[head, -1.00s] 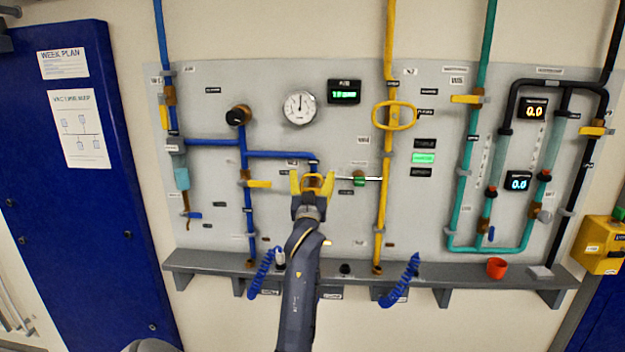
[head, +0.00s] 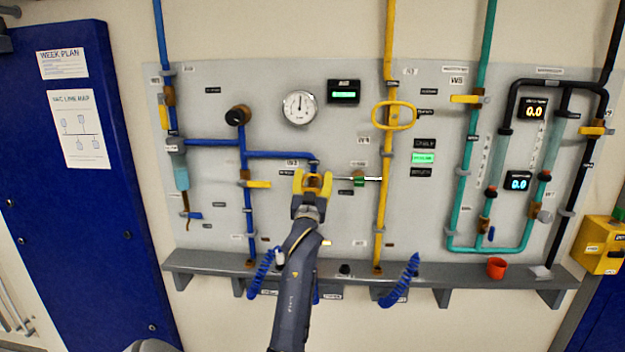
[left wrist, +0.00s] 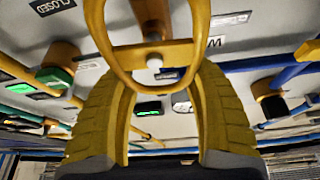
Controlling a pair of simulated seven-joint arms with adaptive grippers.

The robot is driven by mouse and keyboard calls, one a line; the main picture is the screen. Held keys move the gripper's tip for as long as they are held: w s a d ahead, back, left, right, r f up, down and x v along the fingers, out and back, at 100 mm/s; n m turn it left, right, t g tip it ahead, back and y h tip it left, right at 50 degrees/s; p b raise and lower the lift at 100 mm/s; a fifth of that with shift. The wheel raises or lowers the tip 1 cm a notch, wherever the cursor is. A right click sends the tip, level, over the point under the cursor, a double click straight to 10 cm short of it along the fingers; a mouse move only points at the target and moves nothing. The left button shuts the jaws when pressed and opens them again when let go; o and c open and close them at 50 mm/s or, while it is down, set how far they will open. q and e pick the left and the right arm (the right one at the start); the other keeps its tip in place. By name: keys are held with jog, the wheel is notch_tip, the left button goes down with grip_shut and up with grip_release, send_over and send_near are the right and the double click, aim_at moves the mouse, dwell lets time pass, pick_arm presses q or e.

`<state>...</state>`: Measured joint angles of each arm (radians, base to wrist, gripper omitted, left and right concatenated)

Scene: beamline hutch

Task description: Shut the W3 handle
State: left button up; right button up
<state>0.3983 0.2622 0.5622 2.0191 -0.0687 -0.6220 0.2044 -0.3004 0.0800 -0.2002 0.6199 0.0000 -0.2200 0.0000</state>
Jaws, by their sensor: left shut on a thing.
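The W3 handle is a yellow oval loop on the blue pipework, left of the yellow vertical pipe. In the head view it is mostly hidden behind my left gripper (head: 313,183), beside a W3 label (head: 292,162). In the left wrist view the handle (left wrist: 113,50) shows large, with a pale bolt at its hub. The yellow finger pads stand on either side of its lower part, and the left gripper is shut on it. My right gripper is in no view.
A green-bodied valve with a thin lever (head: 359,179) sits just right of the gripper. Another yellow oval handle (head: 394,115) is up right on the yellow pipe (head: 382,215). A grey shelf (head: 345,279) with blue coiled hoses (head: 401,282) runs below.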

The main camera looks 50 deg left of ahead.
pick_arm(q)
jog(key=m+h, duration=0.1)
jog(key=m, duration=0.1)
jog(key=m+t, duration=0.1)
jog(key=m, duration=0.1)
jog(key=w+d+m+h, duration=0.1)
jog(key=m, duration=0.1)
jog(key=shift+d+f+t+h, duration=0.1)
jog(key=shift+f+t+h, duration=0.2)
jog(key=shift+f, duration=0.05)
jog(key=m+h, duration=0.1)
jog(key=m, duration=0.1)
jog(key=m+h, duration=0.1)
jog(key=m, duration=0.1)
jog(key=w+d+f+m+h, duration=0.1)
jog(key=m, duration=0.1)
jog(key=shift+f, duration=0.1)
jog(key=shift+w+d+f+m+g+h, duration=0.2)
jog(key=shift+f+m+h, duration=0.3)
jog(key=shift+m, duration=0.95)
jog(key=shift+w+d+f+m+g+h, duration=0.1)
jog(key=shift+f+m+g+h, duration=0.3)
jog(key=shift+m, duration=1.1)
jog(key=shift+w+d+f+m+g+h, duration=0.15)
jog(key=shift+f+m+h, duration=0.35)
jog(key=shift+m, duration=0.95)
jog(key=shift+f, duration=0.1)
jog(key=o, duration=1.2)
jog(key=shift+a, duration=0.1)
jog(key=shift+s, duration=0.1)
